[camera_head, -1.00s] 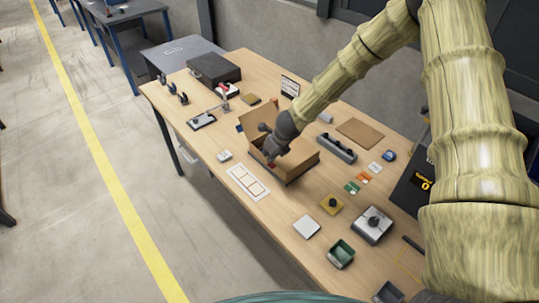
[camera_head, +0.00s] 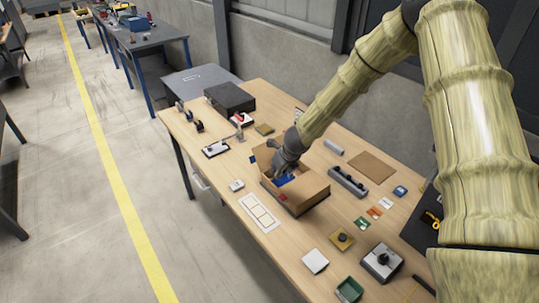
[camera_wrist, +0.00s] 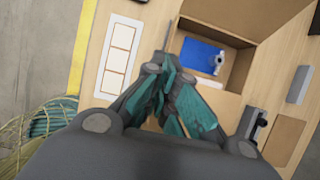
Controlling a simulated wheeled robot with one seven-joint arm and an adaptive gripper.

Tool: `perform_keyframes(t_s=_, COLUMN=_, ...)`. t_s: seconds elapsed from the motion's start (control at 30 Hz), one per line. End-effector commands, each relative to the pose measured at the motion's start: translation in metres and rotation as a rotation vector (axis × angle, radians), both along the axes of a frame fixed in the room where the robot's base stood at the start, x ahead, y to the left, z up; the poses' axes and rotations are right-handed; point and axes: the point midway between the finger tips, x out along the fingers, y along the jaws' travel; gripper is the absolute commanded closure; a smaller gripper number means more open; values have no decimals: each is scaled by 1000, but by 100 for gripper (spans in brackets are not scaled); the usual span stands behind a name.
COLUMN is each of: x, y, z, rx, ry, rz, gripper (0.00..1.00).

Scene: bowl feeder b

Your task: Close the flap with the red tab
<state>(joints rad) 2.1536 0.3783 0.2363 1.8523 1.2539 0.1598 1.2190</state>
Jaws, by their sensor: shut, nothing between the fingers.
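An open cardboard box (camera_head: 306,192) stands on the table in the head view. One tan flap (camera_head: 263,156) stands up at its back left, partly behind my gripper. A small red patch, probably the red tab (camera_head: 283,197), shows low on the box's near left side. My gripper (camera_head: 279,178) is shut and empty, at the left part of the box opening; contact cannot be told. In the wrist view, my gripper's fingers (camera_wrist: 165,68) are together beside the box (camera_wrist: 238,72). A blue sheet and a grey metal part (camera_wrist: 218,63) lie inside. I see no red tab there.
A white card with outlined squares (camera_head: 259,212) lies left of the box. A dark rack (camera_head: 347,181) and a brown mat (camera_head: 371,166) lie to its right.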

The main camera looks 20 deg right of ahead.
Motion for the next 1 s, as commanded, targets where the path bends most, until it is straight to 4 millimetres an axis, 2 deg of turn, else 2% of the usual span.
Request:
perform_keyframes(t_s=0.2, x=12, y=4, z=14, rx=-3, ry=-5, rz=0, gripper=100)
perform_keyframes(t_s=0.57, x=16, y=8, z=15, rx=-1, ry=3, rz=3, gripper=100)
perform_keyframes(t_s=1.0, x=25, y=10, z=26, rx=-2, ry=-1, rz=1, gripper=100)
